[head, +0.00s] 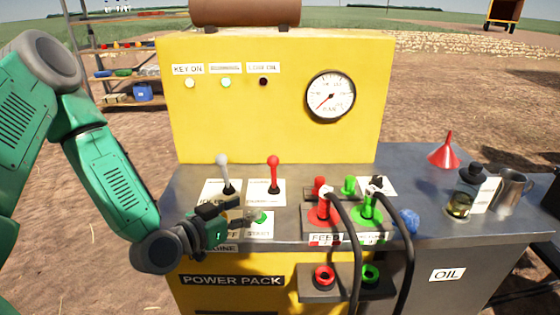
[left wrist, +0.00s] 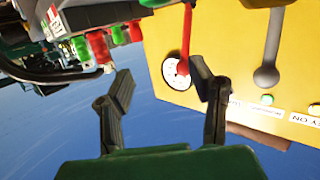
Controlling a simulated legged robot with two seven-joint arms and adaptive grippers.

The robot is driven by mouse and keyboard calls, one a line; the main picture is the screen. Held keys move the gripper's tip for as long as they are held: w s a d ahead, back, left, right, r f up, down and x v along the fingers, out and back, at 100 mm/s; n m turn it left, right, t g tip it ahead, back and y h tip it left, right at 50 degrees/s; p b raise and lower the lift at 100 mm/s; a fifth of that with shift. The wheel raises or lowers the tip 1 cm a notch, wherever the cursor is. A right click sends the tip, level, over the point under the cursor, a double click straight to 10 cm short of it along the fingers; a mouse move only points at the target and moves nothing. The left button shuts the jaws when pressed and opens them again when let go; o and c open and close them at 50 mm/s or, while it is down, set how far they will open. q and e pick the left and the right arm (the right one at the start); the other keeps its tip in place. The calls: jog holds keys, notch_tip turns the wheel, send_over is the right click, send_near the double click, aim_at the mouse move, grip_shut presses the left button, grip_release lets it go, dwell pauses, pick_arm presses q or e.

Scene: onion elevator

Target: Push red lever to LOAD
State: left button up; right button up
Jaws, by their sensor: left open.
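The red lever (head: 273,174) stands roughly upright on a white label plate on the metal console top; the plate's lettering is too small to read. It also shows in the left wrist view (left wrist: 187,40), its knob close to one finger in the picture. My left gripper (head: 234,211) is open and empty, low over the console, left of and nearer than the red lever. In the left wrist view its two fingers (left wrist: 162,88) are spread apart. I cannot tell whether a finger touches the lever. My right gripper is not in view.
A grey lever (head: 223,172) stands left of the red one. Red and green hose couplings (head: 322,205) with black hoses are to the right. The yellow panel (head: 240,125) with a gauge (head: 330,96) rises behind. A red funnel (head: 445,152) and metal jug (head: 511,187) stand far right.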

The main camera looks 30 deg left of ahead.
aim_at(269, 164)
pick_arm(q)
notch_tip(269, 164, up, 4)
jog(key=w+a+r+t+y, duration=0.1)
jog(key=w+a+t, duration=0.1)
jog(key=a, duration=0.1)
jog(key=shift+n, duration=0.3)
jog(key=w, duration=0.8)
jog(key=w+d, duration=0.1)
jog(key=w, duration=0.3)
jog(key=shift+w+d+f+b, duration=0.1)
jog(key=shift+w+f+b, duration=0.05)
jog(key=shift+f+b, duration=0.2)
jog(key=shift+w+d, duration=0.1)
jog(key=shift+w, duration=0.3)
jog(key=shift+d, duration=0.1)
grip_shut()
